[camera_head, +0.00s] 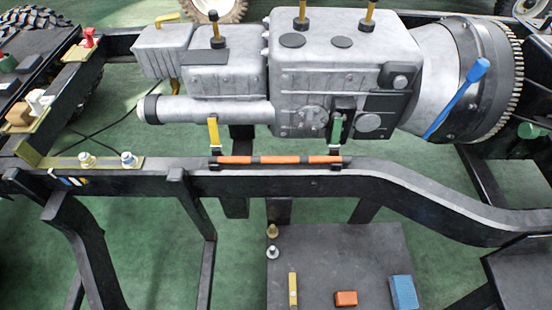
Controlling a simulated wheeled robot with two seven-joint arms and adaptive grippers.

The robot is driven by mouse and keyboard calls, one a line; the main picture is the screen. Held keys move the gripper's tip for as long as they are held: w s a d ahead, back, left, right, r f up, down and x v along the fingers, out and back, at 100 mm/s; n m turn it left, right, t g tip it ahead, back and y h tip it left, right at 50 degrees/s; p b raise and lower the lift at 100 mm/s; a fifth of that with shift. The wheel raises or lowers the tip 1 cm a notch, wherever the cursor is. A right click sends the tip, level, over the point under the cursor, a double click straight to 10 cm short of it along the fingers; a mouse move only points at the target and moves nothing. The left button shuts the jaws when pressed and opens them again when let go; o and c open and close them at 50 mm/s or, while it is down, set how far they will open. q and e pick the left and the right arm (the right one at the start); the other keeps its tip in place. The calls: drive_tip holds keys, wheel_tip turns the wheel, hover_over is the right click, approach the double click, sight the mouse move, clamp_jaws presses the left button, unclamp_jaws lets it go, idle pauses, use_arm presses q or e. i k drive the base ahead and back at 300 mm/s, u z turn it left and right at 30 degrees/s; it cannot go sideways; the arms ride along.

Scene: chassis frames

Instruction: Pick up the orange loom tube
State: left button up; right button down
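The orange loom tube (283,159) is a thin orange rod with dark bands. It lies level along the top of the dark chassis rail (320,183), below the grey gearbox, and dark clips or holders show near its two ends. A yellow-handled piece (213,133) stands upright just above its left end, and a green-handled piece (336,130) stands above its right end. Neither gripper is in view.
The grey gearbox (345,60) fills the back, with a blue-handled tool (457,98) on its right. Two bolts stand on a brass plate (108,162) at left. A dark lower panel (325,280) holds a blue block (404,292), orange block (346,298) and yellow stick (293,290).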

sight(343, 160)
drive_tip(key=u, duration=2.7)
drive_tip(key=k, duration=1.05)
drive_tip(key=z, duration=1.45)
